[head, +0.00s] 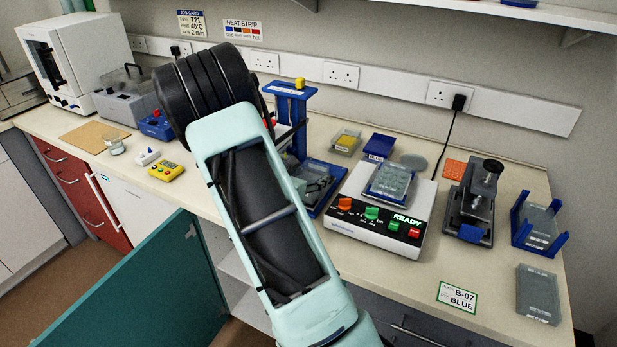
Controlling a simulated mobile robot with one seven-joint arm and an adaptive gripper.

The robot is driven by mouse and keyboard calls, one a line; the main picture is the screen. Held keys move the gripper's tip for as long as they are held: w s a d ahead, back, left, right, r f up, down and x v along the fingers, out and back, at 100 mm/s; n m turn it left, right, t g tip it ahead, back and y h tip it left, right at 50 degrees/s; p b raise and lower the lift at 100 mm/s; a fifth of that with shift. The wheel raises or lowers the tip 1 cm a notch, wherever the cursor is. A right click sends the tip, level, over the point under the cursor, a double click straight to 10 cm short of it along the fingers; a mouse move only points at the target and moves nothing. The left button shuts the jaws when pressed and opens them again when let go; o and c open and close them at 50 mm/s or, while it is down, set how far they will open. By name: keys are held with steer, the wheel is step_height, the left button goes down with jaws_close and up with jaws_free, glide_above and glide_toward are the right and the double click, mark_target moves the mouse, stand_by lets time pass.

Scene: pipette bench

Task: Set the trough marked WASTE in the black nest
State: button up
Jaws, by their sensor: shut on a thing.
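My arm (255,200) rises from the bottom centre and its thick black joint covers part of the bench. My gripper is hidden behind the arm, so its jaws and anything in them do not show. I cannot make out a trough marked WASTE. No black nest can be told for certain; part of the bench behind my arm is hidden.
A blue stand (289,93) rises just right of my arm. A white READY device (375,235) carries a clear plate. A black lever device (472,205) and a blue plate holder (517,228) stand right. A teal door (140,295) hangs open below.

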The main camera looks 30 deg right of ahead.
steer(key=shift+f+b, duration=0.3)
steer(key=o, duration=1.1)
steer(key=shift+r, duration=0.1)
steer(key=shift+o, duration=0.2)
steer(key=shift+r, duration=0.1)
steer(key=shift+r+p, duration=0.2)
steer(key=shift+p, duration=0.3)
steer(key=v, duration=1.2)
steer(key=shift+b, duration=0.35)
steer(key=shift+w+f, duration=0.1)
